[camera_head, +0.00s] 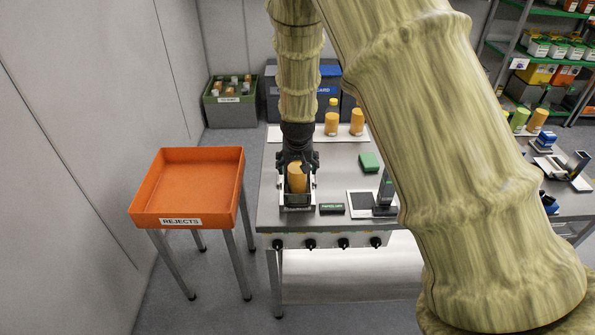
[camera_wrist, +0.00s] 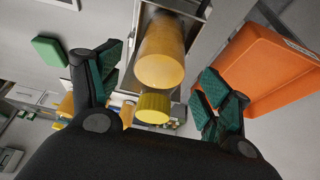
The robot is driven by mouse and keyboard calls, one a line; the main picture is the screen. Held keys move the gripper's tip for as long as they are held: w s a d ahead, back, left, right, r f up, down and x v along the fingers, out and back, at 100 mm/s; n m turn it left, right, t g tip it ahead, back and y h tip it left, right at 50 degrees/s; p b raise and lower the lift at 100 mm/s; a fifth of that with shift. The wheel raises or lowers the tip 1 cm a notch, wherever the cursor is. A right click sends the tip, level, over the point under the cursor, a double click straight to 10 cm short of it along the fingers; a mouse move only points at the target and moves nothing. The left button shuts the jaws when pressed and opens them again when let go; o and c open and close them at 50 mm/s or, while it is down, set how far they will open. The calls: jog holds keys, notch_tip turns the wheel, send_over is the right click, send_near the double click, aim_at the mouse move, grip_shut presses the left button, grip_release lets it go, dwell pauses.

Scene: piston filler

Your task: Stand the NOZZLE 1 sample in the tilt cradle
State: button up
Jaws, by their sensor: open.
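An orange sample bottle (camera_head: 297,178) with a yellow cap (camera_wrist: 153,107) sits in the tilt cradle (camera_head: 298,208) at the front left of the steel table. The bottle body (camera_wrist: 162,52) shows in the wrist view between the cradle's metal sides. My gripper (camera_head: 297,163) is over the bottle, with its green-padded fingers (camera_wrist: 158,95) spread on both sides of it and visible gaps between.
Two orange bottles (camera_head: 332,124) (camera_head: 357,123) stand at the table's back. A green block (camera_head: 369,162), a dark label block (camera_head: 331,209) and a white-plated device (camera_head: 364,203) lie right of the cradle. The orange REJECTS tray (camera_head: 180,222) stands left, beyond a gap.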

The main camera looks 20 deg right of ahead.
jog(key=b+v, duration=0.2)
jog(key=v, duration=0.6)
jog(key=shift+f, duration=0.1)
jog(key=s+d+f+n+g, duration=0.2)
jog(key=s+d+f+g, duration=0.1)
jog(key=s+f, duration=2.7)
jog(key=s+a+f, duration=0.1)
jog(key=s+f, duration=0.2)
jog(key=s, duration=0.4)
jog(key=s+f+g+y, duration=0.1)
jog(key=s+f, duration=0.3)
jog(key=s, duration=0.3)
jog(key=shift+a+n, duration=0.4)
